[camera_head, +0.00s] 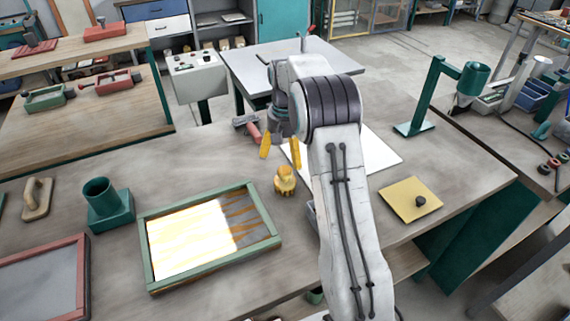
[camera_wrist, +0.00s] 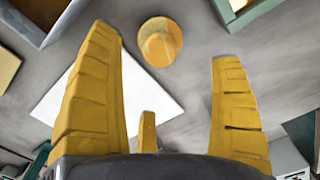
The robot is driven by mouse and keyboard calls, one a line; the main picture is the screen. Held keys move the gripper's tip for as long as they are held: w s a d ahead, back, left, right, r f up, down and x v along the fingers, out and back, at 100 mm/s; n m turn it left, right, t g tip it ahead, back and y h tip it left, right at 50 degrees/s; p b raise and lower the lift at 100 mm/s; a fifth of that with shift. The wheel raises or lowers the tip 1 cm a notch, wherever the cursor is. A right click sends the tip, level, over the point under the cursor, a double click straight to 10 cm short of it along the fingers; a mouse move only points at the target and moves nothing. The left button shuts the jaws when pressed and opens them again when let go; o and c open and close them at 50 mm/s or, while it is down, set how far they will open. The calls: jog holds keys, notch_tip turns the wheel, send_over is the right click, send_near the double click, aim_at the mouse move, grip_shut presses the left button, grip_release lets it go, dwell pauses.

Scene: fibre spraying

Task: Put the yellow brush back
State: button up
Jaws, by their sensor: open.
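The yellow brush (camera_head: 285,182) is a short, rounded yellow piece standing on the workbench, just right of the green-framed tray. It also shows in the wrist view as a yellow round shape (camera_wrist: 160,43), seen from above, beyond and between my fingertips. My gripper (camera_head: 281,152) has yellow fingers spread apart and pointing down, a little above and behind the brush, not touching it. In the wrist view my gripper (camera_wrist: 167,50) has nothing between its fingers. The place where the brush belongs cannot be told from these views.
A green-framed tray (camera_head: 160,281) with a yellow-streaked panel lies left of the brush. A green cup on a block (camera_head: 108,210) stands farther left. A white sheet (camera_head: 380,151) lies behind my arm. A yellow square plate (camera_head: 400,203) and a green stand (camera_head: 414,129) are at right.

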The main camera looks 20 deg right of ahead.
jog(key=shift+a+r, duration=0.1)
jog(key=shift+r, duration=0.6)
jog(key=s+a+r+n+t, duration=0.1)
jog(key=s+a+r, duration=0.2)
jog(key=s+r, duration=0.35)
jog(key=s+a+r+n+t, duration=0.1)
jog(key=s+a+r, duration=0.35)
jog(key=s, duration=0.25)
jog(key=s+a+f+n+t, duration=0.1)
jog(key=s, duration=0.8)
jog(key=s+a+f+n+t, duration=0.1)
jog(key=s+a, duration=0.1)
jog(key=s, duration=0.6)
jog(key=shift+s+a+n, duration=0.25)
jog(key=shift+s+n, duration=0.05)
jog(key=shift+s, duration=0.05)
jog(key=shift+d, duration=0.1)
